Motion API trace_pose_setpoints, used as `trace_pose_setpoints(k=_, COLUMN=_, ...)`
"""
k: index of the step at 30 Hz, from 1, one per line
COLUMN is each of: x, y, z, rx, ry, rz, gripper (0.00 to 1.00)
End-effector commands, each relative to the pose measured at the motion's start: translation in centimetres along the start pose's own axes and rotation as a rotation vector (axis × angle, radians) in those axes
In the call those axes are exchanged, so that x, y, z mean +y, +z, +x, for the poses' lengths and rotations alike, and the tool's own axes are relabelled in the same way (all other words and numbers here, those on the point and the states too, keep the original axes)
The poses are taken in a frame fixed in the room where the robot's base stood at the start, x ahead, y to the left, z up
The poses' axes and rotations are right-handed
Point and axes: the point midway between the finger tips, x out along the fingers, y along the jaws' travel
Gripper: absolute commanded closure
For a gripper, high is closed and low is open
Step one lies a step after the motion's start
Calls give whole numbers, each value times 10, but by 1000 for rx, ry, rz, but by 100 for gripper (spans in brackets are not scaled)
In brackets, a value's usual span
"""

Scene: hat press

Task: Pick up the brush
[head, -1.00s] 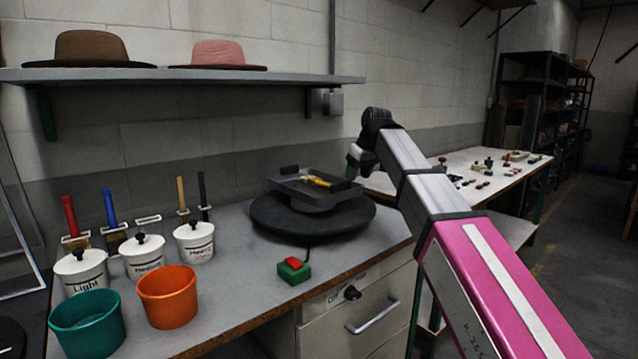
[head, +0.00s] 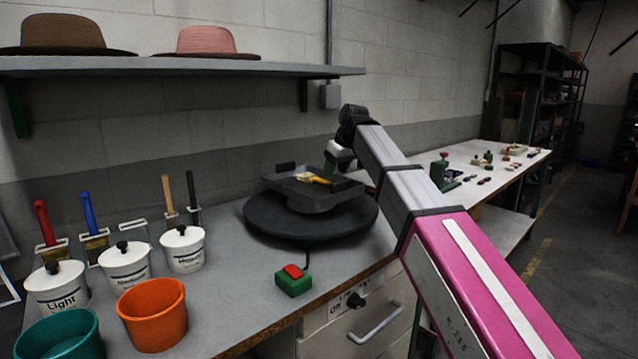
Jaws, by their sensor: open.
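A small yellow-and-brown item (head: 313,178), possibly a brush, lies in a dark grey tray (head: 335,199) on a round black turntable (head: 262,222). Other brushes stand in wall-side holders at the left: one with a red handle (head: 43,222), one blue (head: 89,213), one wooden (head: 167,194) and one black (head: 192,190). My gripper (head: 332,164) is open, at the end of my arm, just behind and right of the tray. It is small in view and its fingers are partly hidden. Nothing shows between them.
White lidded pots (head: 126,265), an orange tub (head: 152,318) and a teal tub (head: 60,338) fill the bench's left. A red-and-green switch box (head: 292,281) sits before the turntable. A shelf (head: 180,67) with two hats hangs above. A second table (head: 480,160) holds small items.

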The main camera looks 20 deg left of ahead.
Motion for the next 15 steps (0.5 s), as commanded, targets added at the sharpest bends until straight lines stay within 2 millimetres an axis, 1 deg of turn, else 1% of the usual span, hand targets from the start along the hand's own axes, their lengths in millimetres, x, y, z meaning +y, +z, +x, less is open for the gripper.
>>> trace_pose_setpoints(k=5, x=-1, y=-2, z=13, rx=-2, ry=-1, rz=0, gripper=47)
trace_pose_setpoints(k=12, x=-2, y=-4, z=45, rx=-2, ry=0, rz=1, gripper=47)
trace_pose_setpoints(k=15, x=-2, y=-5, z=52, rx=0, ry=0, rz=1, gripper=47)
